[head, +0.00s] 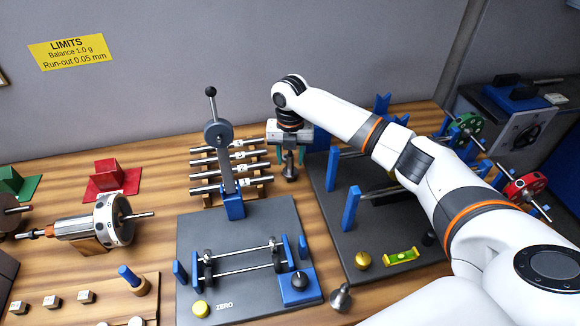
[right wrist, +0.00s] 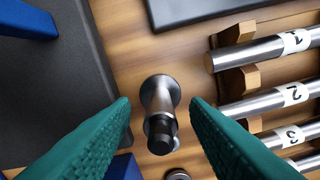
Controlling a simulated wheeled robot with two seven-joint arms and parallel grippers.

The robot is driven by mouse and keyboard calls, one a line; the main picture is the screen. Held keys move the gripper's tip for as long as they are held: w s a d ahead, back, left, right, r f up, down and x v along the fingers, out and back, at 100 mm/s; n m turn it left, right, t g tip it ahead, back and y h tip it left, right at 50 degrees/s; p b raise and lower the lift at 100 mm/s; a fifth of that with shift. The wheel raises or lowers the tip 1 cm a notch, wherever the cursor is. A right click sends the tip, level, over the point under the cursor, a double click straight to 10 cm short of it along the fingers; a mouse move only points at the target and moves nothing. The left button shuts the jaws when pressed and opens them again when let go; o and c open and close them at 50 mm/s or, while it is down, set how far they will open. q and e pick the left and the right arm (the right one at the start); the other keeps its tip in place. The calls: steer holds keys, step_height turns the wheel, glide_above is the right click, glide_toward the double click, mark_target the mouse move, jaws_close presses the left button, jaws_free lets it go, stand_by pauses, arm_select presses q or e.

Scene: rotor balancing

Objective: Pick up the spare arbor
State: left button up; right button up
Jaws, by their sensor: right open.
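My right gripper (head: 289,148) is open, pointing down between the rod rack and the dark plate at the right. A short metal post (head: 290,172) with a wide round foot stands upright on the wooden bench below it. In the right wrist view the post (right wrist: 160,97), with a black end, shows in the gap between my teal fingers, not gripped. A similar metal piece (head: 340,298) stands at the front of the bench. Several labelled steel rods (head: 230,170) lie on a wooden rack to the left. No label tells which piece is the spare arbor. My left gripper is out of view.
A grey plate (head: 190,235) with a tall lever and a rod fixture stands left of centre. A dark plate (head: 375,268) with blue uprights (head: 351,208) lies close on the right. A mounted rotor (head: 108,220) is at the left.

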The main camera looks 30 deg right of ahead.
steer(key=shift+f, duration=1.3)
jaws_close()
steer(key=shift+r, duration=0.15)
